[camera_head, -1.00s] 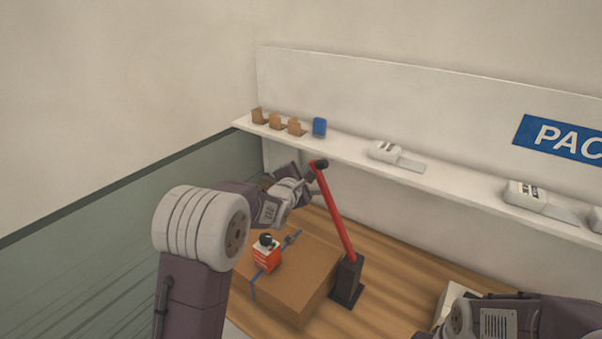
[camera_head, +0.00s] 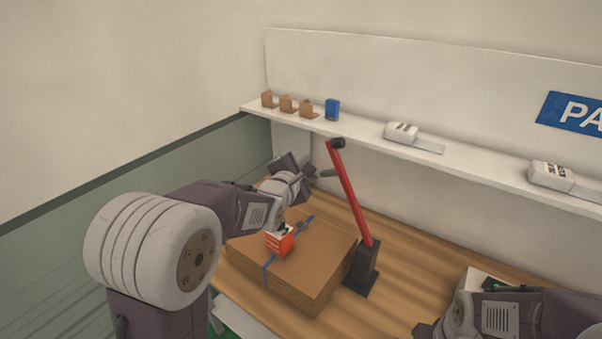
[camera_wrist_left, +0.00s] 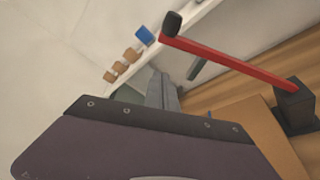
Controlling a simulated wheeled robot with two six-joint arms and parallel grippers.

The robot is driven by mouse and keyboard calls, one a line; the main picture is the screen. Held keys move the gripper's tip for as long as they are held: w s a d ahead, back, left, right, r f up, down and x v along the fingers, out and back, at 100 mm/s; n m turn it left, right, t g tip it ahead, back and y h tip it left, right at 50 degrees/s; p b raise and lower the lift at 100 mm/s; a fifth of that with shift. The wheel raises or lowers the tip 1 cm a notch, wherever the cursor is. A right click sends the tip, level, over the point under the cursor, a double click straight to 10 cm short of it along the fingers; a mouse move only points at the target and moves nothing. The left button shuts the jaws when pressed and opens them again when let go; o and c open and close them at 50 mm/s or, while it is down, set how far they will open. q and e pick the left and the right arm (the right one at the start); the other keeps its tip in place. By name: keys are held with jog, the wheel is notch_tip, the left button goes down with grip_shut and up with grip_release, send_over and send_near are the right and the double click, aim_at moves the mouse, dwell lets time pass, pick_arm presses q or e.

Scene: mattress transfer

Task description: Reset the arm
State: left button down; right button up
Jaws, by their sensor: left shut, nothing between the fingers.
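My left gripper (camera_head: 322,174) is shut and empty. Its fingers are in the air above the far part of the cardboard stack, just left of the red lever, and its arm comes in from the left. In the left wrist view the closed fingers (camera_wrist_left: 163,92) point towards the wall and shelf. The red lever (camera_head: 351,195) with a black knob stands tilted on a black base; it also shows in the left wrist view (camera_wrist_left: 235,64). My right arm shows at the lower right of the head view, but its gripper is not visible.
A stack of flat cardboard (camera_head: 318,268) lies on the wooden table (camera_head: 400,302), with a blue strap and an orange-red box (camera_head: 279,243) on it. A white shelf (camera_head: 366,136) behind holds brown holders (camera_head: 287,104), a blue block (camera_head: 332,109) and white devices (camera_head: 402,132).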

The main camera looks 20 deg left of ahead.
pick_arm(q)
jog(key=s+a+f+m+g+y+b, duration=0.1)
jog(key=s+f+m+g, duration=0.3)
jog(key=s+f, duration=0.45)
jog(key=s+a+f+m+g+b, duration=0.1)
jog(key=s+f+m+g, duration=0.4)
jog(key=f, duration=0.6)
jog(key=s+f+m+g, duration=0.2)
jog(key=s+f+m, duration=0.1)
jog(key=s+m, duration=0.4)
jog(key=s+f+m+g, duration=0.3)
jog(key=s+f+m, duration=0.1)
jog(key=s+m, duration=0.3)
jog(key=shift+s+g, duration=0.3)
jog(key=shift+s, duration=0.85)
